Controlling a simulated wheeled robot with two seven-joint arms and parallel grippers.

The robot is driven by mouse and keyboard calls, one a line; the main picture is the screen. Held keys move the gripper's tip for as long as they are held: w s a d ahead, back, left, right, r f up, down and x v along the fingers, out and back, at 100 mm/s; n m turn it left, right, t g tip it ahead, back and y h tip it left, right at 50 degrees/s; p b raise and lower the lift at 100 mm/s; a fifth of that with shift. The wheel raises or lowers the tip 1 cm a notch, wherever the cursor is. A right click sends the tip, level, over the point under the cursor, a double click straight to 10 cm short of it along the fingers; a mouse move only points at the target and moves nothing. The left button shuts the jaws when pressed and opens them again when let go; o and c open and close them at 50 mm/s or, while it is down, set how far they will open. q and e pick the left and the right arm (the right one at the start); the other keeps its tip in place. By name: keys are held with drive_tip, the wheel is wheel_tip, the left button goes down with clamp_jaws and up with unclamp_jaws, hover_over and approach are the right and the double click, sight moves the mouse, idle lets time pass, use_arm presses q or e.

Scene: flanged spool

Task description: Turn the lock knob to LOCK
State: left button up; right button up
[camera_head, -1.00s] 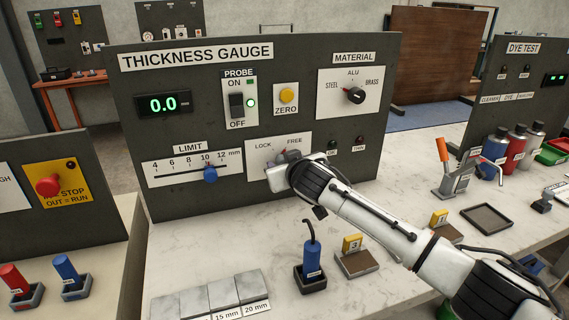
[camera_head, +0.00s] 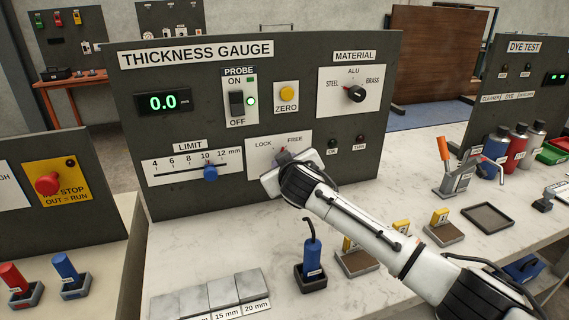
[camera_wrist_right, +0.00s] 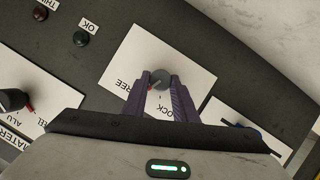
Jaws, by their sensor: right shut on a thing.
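In the wrist view the red mark lies on the side of the word FREE. My right gripper (camera_wrist_right: 159,86) is shut on the knob, one finger on each side. In the head view my right gripper (camera_head: 284,160) covers most of the knob. My left gripper is not in view.
The knob sits on the dark thickness gauge panel (camera_head: 210,90). Near it are the blue limit slider (camera_head: 210,173) and two small lamps (camera_head: 332,144). A blue-handled probe (camera_head: 312,265) stands in a holder on the bench below my right arm, with grey blocks (camera_head: 221,293) beside it.

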drive_tip(key=n+t+h+b, duration=0.1)
drive_tip(key=n+b, duration=0.1)
drive_tip(key=n+t+h+b, duration=0.1)
drive_tip(key=n+b, duration=0.1)
drive_tip(key=n, duration=0.1)
drive_tip(key=n+t+h+b, duration=0.1)
drive_tip(key=n+b, duration=0.1)
drive_tip(key=n, duration=0.1)
drive_tip(key=shift+s+a+f+t, duration=0.1)
drive_tip(key=shift+a+f+t, duration=0.2)
drive_tip(key=shift+f, duration=0.1)
drive_tip(key=shift+d+n, duration=0.1)
drive_tip(key=shift+n, duration=0.2)
drive_tip(key=o, duration=1)
drive_tip(key=shift+o, duration=0.2)
drive_tip(key=s, duration=1)
drive_tip(key=shift+s+a+r, duration=0.15)
drive_tip(key=shift+a+r, duration=0.2)
drive_tip(key=shift+a, duration=0.05)
